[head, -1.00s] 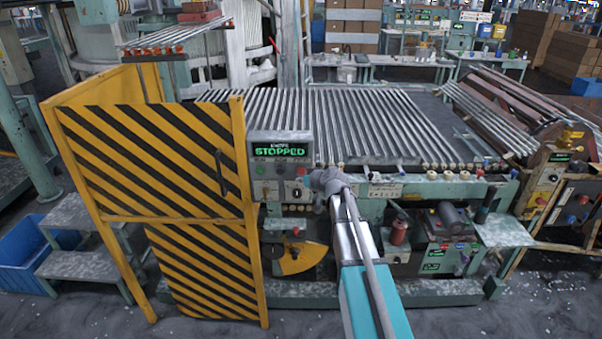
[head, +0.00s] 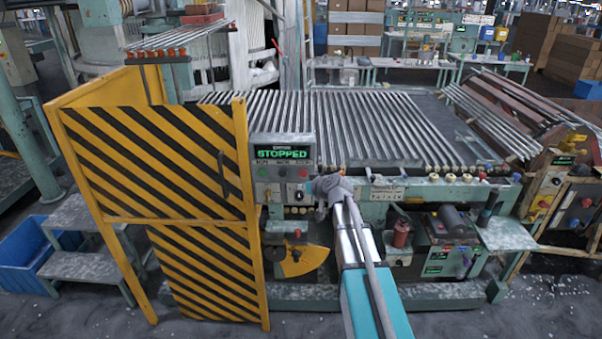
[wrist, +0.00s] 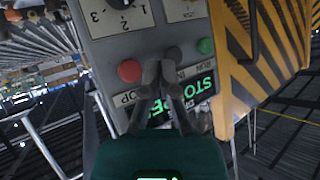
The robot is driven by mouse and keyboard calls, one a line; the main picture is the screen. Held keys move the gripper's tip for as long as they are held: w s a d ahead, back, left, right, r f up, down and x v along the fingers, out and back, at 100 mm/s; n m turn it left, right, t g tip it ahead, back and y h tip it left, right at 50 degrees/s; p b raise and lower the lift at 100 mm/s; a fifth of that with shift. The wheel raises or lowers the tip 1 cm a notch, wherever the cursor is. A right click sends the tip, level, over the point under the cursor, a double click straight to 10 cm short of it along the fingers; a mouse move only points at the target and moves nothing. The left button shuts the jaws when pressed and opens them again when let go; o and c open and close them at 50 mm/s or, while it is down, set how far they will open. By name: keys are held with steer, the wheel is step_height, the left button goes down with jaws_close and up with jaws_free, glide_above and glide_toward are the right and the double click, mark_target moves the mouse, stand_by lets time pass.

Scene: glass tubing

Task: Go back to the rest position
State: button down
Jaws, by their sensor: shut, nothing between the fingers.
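My gripper shows in the wrist view (wrist: 160,82) with its two dark fingers together and nothing between them. It is in front of the grey control box (head: 282,165), whose green screen (head: 282,153) reads STOPPED. In the wrist view a red button (wrist: 130,71) is just left of the fingertips, and a green button (wrist: 205,46) is to the right. A dark button (wrist: 174,54) is near the fingertips. I cannot tell whether the fingers touch the panel. In the head view my arm reaches forward to the right of the box, and its wrist hides the fingers.
A yellow and black striped gate (head: 150,165) stands left of the control box. The machine bed (head: 330,125) with glass tubes lies behind. A red canister (head: 401,233) and a motor unit (head: 450,240) sit at right, below the bed. Grey steps (head: 85,255) stand at far left.

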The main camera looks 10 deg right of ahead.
steer(key=s+a+f+g+h, duration=0.1)
steer(key=s+f+g, duration=0.2)
steer(key=s, duration=0.7)
steer(key=s+a+f+m+g+h+b, duration=0.1)
steer(key=s+f+g, duration=0.3)
steer(key=s, duration=0.6)
steer(key=s+a+f+m+g+h+b, duration=0.1)
steer(key=s+a+f+g+h, duration=0.1)
steer(key=s, duration=0.8)
step_height(320, 180, down, 3)
steer(key=shift+a+f+g+h, duration=0.1)
steer(key=shift+a+g+h, duration=0.35)
steer(key=shift+g, duration=0.75)
steer(key=shift+w, duration=0.1)
